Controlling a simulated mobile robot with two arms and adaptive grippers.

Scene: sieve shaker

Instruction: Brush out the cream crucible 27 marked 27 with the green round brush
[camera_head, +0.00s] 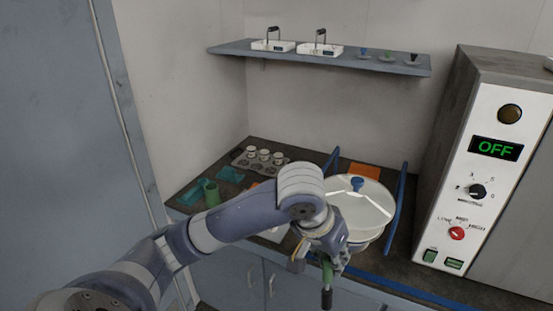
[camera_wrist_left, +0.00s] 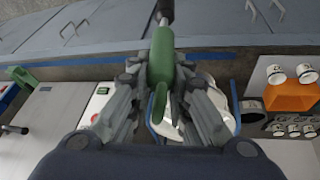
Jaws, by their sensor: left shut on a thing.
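My left gripper (camera_head: 330,257) is shut on the green handle of a brush (camera_head: 327,271), in front of the bench edge. The brush hangs down, its dark end lowest. In the left wrist view the gripper (camera_wrist_left: 163,88) has its fingers around the green brush handle (camera_wrist_left: 162,55), with the dark end pointing to the top of the picture. Several pale crucibles (camera_head: 264,154) stand in a grey tray (camera_head: 240,162) at the back left of the bench. Crucibles (camera_wrist_left: 275,74) also show at the right of the left wrist view. Their numbers are too small to read, so I cannot pick out 27. My right gripper is out of view.
A lidded white bowl (camera_head: 365,205) with a blue knob stands between blue handles (camera_head: 401,195). A grey machine (camera_head: 485,150) reading OFF stands at right. A green cup (camera_head: 211,194) and teal pieces (camera_head: 229,174) lie left. A shelf (camera_head: 345,59) runs above.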

